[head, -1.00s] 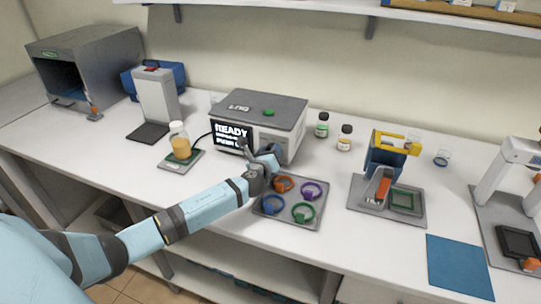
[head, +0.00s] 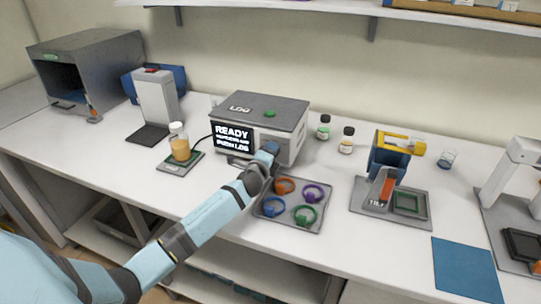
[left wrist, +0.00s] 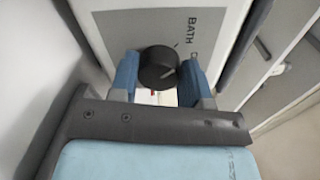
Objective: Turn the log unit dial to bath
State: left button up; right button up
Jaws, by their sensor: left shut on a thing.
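The log unit (head: 262,105) is a grey-topped white box with a black screen (head: 233,138) reading READY and PUSH LOG. My left gripper (head: 262,158) is at its front face, where it hides the dial in the head view. In the left wrist view the round black dial (left wrist: 157,66) sits between the blue fingers of my left gripper (left wrist: 158,73), which is shut on it. The word BATH (left wrist: 191,29) is printed above and right of the dial, near a short tick. A pale mark on the dial points right, away from that tick. A second label is mostly hidden by the right finger.
A grey tray (head: 291,225) with several coloured rings lies just in front of the log unit. A bottle of amber liquid (head: 180,146) stands on a small plate to the left. Two small bottles stand right of the unit. A blue mat (head: 464,268) lies at the right front.

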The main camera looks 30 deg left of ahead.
pick_arm(q)
jog(key=shift+n, duration=0.6)
jog(key=o, duration=0.9)
jog(key=v, duration=1.3)
jog(key=shift+s+b, duration=0.4)
jog(key=shift+s, duration=0.05)
